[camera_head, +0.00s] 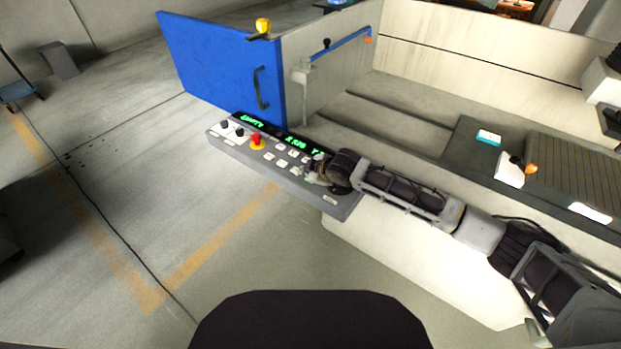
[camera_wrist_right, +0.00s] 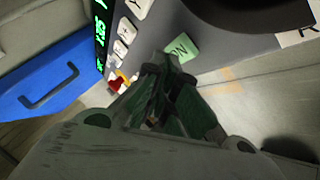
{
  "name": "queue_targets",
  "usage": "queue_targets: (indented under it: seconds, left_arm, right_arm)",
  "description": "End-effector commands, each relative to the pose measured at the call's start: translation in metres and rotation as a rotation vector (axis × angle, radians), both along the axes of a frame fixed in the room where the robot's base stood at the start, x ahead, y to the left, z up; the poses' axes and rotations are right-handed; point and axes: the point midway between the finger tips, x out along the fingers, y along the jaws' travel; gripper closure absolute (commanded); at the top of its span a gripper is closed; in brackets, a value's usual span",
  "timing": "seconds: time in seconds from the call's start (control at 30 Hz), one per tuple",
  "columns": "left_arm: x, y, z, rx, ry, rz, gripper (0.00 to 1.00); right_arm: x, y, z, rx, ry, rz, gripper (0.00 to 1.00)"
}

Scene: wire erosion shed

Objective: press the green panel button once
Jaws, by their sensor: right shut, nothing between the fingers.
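The green button (camera_wrist_right: 184,47), marked ON, sits on the grey control panel (camera_wrist_right: 220,22) in the right wrist view. In the head view my gripper and wrist seem to hide it. My right gripper (camera_wrist_right: 168,68) is shut and empty, its fingertips just beside the green button's near edge; whether they touch it I cannot tell. In the head view the right gripper (camera_head: 318,172) is over the right part of the control panel (camera_head: 232,148). My left gripper is out of view.
A red stop knob (camera_head: 257,140) on yellow, several white keys (camera_head: 281,146) and a green-lettered display (camera_head: 297,141) share the panel. A blue door (camera_head: 225,75) with a dark handle stands behind it. Open floor lies left.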

Motion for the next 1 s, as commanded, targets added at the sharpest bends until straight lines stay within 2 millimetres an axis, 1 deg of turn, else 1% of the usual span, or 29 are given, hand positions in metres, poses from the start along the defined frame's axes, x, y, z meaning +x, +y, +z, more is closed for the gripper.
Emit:
queue_targets:
  seconds: [0.3, 0.47, 0.67, 1.0]
  left_arm:
    - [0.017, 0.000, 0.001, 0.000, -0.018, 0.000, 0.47]
    - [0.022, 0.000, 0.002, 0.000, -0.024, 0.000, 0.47]
    - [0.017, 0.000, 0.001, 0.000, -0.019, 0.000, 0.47]
    - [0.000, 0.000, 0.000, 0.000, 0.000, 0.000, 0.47]
  right_arm:
    - [0.000, 0.000, -0.001, 0.000, 0.000, 0.000, 1.00]
    - [0.000, 0.000, -0.002, 0.000, 0.000, 0.000, 1.00]
    - [0.000, 0.000, -0.003, 0.000, 0.000, 0.000, 1.00]
    - [0.000, 0.000, -0.006, 0.001, 0.000, 0.001, 1.00]
